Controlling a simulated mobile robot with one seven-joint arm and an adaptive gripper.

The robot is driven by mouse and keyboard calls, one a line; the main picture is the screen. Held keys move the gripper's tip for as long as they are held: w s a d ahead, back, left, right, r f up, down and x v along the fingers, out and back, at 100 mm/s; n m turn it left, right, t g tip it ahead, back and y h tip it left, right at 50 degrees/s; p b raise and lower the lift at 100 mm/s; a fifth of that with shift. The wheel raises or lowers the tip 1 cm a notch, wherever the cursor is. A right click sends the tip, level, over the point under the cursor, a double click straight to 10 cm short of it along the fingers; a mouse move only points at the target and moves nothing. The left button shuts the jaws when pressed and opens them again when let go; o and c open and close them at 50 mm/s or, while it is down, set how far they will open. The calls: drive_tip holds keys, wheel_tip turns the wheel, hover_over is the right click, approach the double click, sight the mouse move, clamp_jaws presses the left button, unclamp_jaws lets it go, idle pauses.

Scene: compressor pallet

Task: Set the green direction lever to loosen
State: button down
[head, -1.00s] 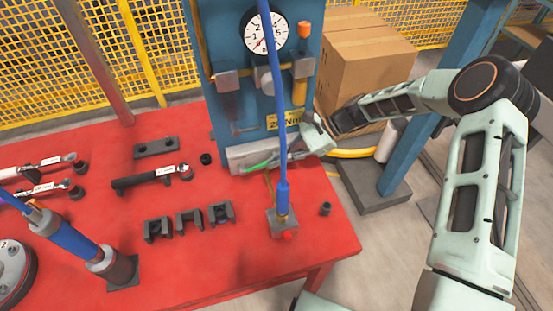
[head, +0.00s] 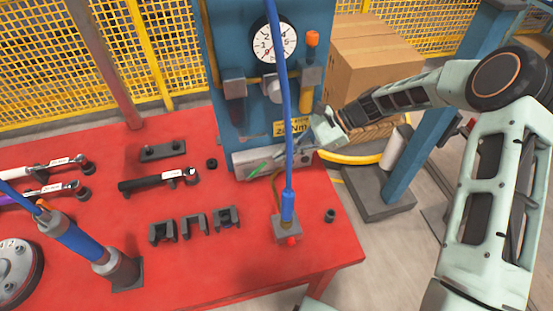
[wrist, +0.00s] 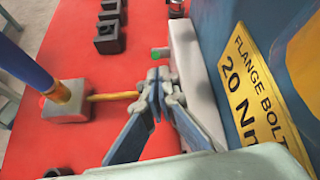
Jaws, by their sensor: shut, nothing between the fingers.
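The green lever (head: 262,168) sits on the front of a pale grey block (head: 243,162) at the foot of the blue panel, slanting up to the right. Its green end also shows in the wrist view (wrist: 158,53), just beyond my fingertips. My gripper (wrist: 157,77) is shut and empty, with its fingertips together beside the grey block. In the head view my gripper (head: 300,155) comes in from the right, partly behind the blue hose. I cannot tell whether the fingertips touch the lever. Any loosen marking is not readable.
A blue hose (head: 284,100) hangs in front of the block down to a grey fitting (head: 287,229). A yellow label (wrist: 245,80) reads "FLANGE BOLT 20 Nm".

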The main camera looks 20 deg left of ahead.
drive_tip(key=v, duration=0.9)
drive_tip(key=d+f+m+y+b, duration=0.1)
drive_tip(key=f+b, duration=0.1)
drive_tip(key=b, duration=0.1)
drive_tip(key=d+f+m+g+y+b, duration=0.1)
drive_tip(key=f+b, duration=0.1)
drive_tip(key=b, duration=0.1)
drive_tip(key=d+f+m+y+b, duration=0.1)
drive_tip(key=f+b, duration=0.1)
drive_tip(key=b, duration=0.1)
drive_tip(key=shift+w+d+f+m, duration=0.15)
drive_tip(key=shift+w+d+m, duration=0.15)
drive_tip(key=shift+w+d, duration=0.05)
drive_tip(key=shift+w+d+f+m+g+y+b, duration=0.15)
drive_tip(key=shift+d+m+g+y+b, duration=0.3)
drive_tip(key=shift+b, duration=0.6)
drive_tip(key=x, duration=0.9)
drive_tip(key=shift+s+a, duration=0.2)
drive_tip(key=a+r, duration=0.1)
drive_tip(key=s+a, duration=0.1)
drive_tip(key=shift+s+a+r, duration=0.15)
drive_tip(key=shift+a+r, duration=0.15)
drive_tip(key=shift+r, duration=0.1)
drive_tip(key=shift+s+a+r, duration=0.15)
drive_tip(key=shift+a, duration=0.15)
